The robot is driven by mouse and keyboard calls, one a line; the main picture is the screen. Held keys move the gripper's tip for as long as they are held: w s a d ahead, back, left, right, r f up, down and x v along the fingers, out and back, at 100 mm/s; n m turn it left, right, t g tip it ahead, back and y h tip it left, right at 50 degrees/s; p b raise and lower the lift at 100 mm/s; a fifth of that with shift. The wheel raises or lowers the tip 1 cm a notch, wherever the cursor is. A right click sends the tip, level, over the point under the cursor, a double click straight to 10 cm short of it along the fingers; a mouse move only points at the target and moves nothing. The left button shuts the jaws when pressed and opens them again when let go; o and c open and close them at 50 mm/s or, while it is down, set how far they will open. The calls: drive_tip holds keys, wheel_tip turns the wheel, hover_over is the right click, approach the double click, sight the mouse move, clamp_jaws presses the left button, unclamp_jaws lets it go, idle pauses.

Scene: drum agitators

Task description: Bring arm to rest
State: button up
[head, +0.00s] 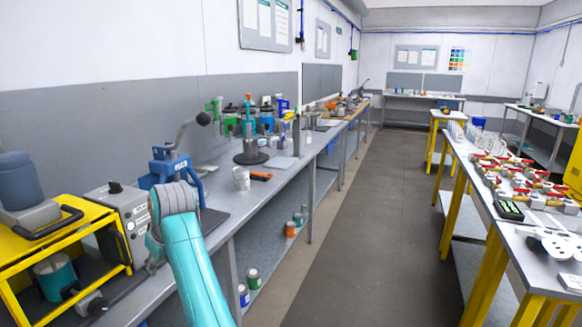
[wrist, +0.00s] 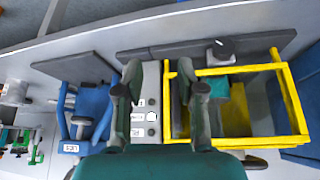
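My arm (head: 193,262) reaches up from the bottom of the head view, teal with a grey joint, in front of the bench. My gripper (wrist: 160,82) shows in the wrist view with its two dark fingers spread apart and nothing between them. Below the fingers lies a grey control box (wrist: 151,105) with round buttons. The fingers appear above it, and I cannot tell the exact height. In the head view the gripper itself is hidden behind my arm.
A blue lever press (head: 172,168) stands on the bench beside the control box (head: 128,215). A yellow cart (head: 75,232) is at the left. A white can (head: 241,178) and a tool stand (head: 250,145) are farther along. A grey aisle (head: 365,200) is clear. Valve tables (head: 510,195) stand right.

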drive_tip(key=s+d+f+m+t, duration=0.1)
drive_tip(key=d+f+m, duration=0.1)
drive_tip(key=d+f, duration=0.75)
drive_tip(key=s+d+f+m+t, duration=0.15)
drive_tip(key=d+f, duration=0.35)
drive_tip(key=f, duration=1)
drive_tip(key=s+d+f+m+t, duration=0.3)
drive_tip(key=s+d+f, duration=1.1)
drive_tip(key=d, duration=0.3)
drive_tip(key=s+d+r+m+t+h, duration=0.1)
drive_tip(key=s+d+t, duration=0.1)
drive_tip(key=s+d, duration=0.7)
drive_tip(key=s+d+r+m+t+h, duration=0.15)
drive_tip(key=s+d, duration=0.35)
drive_tip(key=s, duration=0.9)
drive_tip(key=s+d+r+m+t+h, duration=0.1)
drive_tip(key=s+d+r, duration=0.1)
drive_tip(key=s+r, duration=0.6)
drive_tip(key=s+d+r+m+t+h, duration=0.1)
drive_tip(key=s+d+r, duration=0.1)
drive_tip(key=s+r, duration=0.6)
drive_tip(key=shift+r, duration=0.75)
